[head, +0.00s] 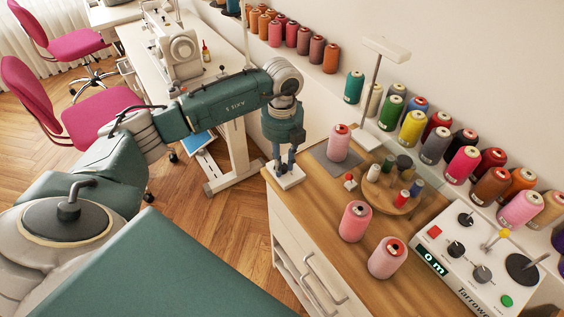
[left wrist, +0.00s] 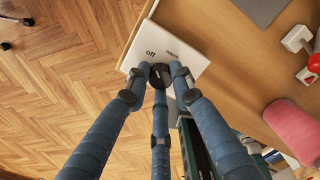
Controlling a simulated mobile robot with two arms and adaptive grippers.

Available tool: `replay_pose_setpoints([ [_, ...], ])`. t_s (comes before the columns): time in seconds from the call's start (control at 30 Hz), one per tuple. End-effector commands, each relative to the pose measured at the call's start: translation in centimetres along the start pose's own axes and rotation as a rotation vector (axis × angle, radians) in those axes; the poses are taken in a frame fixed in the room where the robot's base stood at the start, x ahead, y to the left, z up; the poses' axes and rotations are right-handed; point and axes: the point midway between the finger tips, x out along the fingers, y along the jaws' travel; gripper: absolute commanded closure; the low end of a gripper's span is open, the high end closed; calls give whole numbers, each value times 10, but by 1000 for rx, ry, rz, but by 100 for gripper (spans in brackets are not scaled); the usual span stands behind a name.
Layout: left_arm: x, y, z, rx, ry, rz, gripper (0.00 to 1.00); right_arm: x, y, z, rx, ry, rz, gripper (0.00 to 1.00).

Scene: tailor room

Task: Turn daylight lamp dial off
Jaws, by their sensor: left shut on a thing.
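A small white box (head: 291,180) sits at the near left corner of the wooden cabinet top. In the left wrist view the box (left wrist: 192,62) carries the word "off" and a second label too small to read. Its dark round dial (left wrist: 160,76) shows between my fingers. My left gripper (head: 284,165) points down over the box and is shut on the dial; in the left wrist view the fingertips (left wrist: 160,75) close around it. The dial's pointer direction is hard to tell. A white lamp (head: 386,48) on a thin post stands farther back. My right gripper is not in view.
Pink thread spools (head: 355,221) stand on the cabinet top (head: 320,212), near a round wooden tray (head: 405,206) of small spools. A white control panel (head: 479,262) lies at the right. Several spools line the wall. The floor left of the cabinet is open.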

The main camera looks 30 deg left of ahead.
Motion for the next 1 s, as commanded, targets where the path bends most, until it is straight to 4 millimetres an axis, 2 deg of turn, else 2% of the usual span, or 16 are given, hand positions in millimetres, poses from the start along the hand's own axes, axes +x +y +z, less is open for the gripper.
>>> replay_pose_setpoints([
  [0.03,-4,-2,4,-15,-12,-11,100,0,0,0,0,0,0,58],
  [0.6,-5,-2,6,-46,-16,-12,100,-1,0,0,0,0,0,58],
  [0.63,-5,-2,6,-46,-16,-12,71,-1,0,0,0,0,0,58],
  [0.7,-5,-2,6,-45,-15,-11,58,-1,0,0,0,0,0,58],
  [1.0,-3,-1,3,-42,-7,-5,58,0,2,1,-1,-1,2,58],
])
